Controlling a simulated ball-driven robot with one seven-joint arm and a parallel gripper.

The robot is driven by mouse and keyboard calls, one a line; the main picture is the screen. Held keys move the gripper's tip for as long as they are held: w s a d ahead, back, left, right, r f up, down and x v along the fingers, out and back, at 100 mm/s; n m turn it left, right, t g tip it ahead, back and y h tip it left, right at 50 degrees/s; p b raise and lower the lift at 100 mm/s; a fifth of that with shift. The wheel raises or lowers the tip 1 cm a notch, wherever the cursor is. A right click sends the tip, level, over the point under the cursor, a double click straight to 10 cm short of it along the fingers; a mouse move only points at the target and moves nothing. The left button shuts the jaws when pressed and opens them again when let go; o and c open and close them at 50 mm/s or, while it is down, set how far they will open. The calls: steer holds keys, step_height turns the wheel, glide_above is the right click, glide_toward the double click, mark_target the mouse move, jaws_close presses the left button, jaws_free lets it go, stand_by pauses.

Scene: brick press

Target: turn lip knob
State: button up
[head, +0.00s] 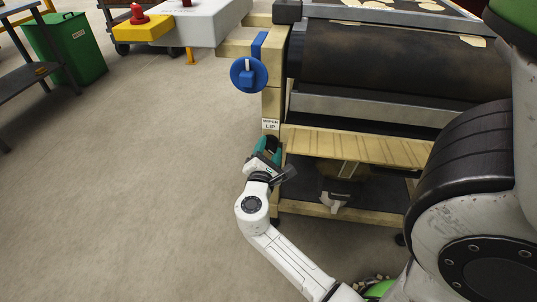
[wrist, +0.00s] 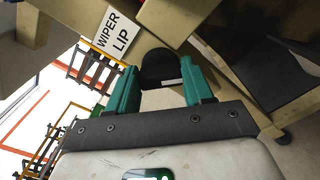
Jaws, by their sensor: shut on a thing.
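The lip knob (wrist: 160,66) is black with a short white mark near its lower edge. It sits on the wooden frame post just by the white "WIPER LIP" label (wrist: 114,36), which also shows in the head view (head: 270,125). My gripper (wrist: 160,88) has its two teal fingers on either side of the knob, shut on it. In the head view my gripper (head: 267,147) is at the post below the label, and it hides the knob.
A blue round knob (head: 248,75) is higher on the same post. The dark roller (head: 390,57) and a slatted wooden shelf (head: 355,145) lie to the right. A green bin (head: 72,46) stands at the far left. The floor left of my arm is clear.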

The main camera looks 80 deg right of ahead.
steer(key=m+b, duration=0.1)
steer(key=m, duration=0.1)
steer(key=m+b, duration=0.3)
steer(key=shift+s+f+m, duration=0.1)
steer(key=shift+f+m, duration=0.2)
steer(key=shift+m+b, duration=1.35)
steer(key=shift+m, duration=0.55)
steer(key=shift+r, duration=0.1)
steer(key=o, duration=1)
steer(key=shift+o, duration=0.2)
steer(key=a+p, duration=0.1)
steer(key=a, duration=0.9)
steer(key=shift+s+a+p, duration=0.4)
steer(key=shift+s, duration=0.05)
